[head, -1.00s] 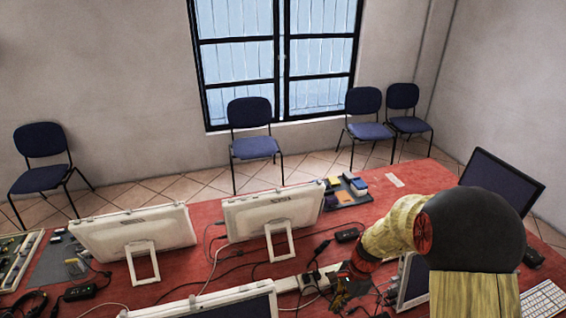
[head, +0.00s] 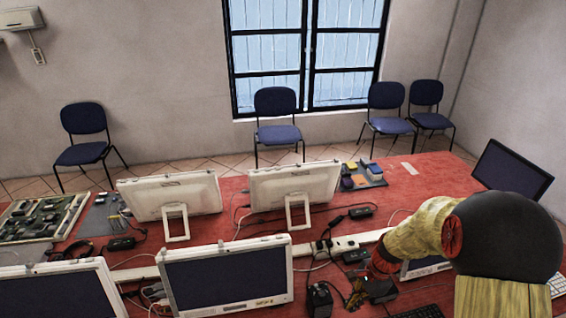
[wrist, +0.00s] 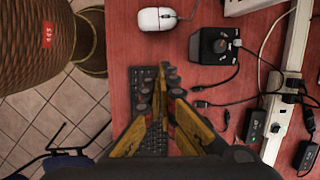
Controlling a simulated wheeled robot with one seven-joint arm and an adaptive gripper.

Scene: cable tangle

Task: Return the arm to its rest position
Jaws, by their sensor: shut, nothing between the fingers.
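My arm reaches in from the right in the head view, with a black rounded joint and a pale yellow link. My gripper (head: 355,293) points down over the near part of the red table, left of a small black box. In the wrist view my gripper (wrist: 159,90) shows its yellow and black fingers brought together, with nothing between them. A black keyboard (wrist: 136,100) lies beneath the fingers and is partly hidden by them.
A white mouse (wrist: 157,19) and a black box with a knob (wrist: 213,45) lie near the fingers. A white power strip (head: 345,243) with cables and adapters runs across the table (head: 440,170). Monitors (head: 225,272) stand left; a dark screen (head: 512,168) stands right.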

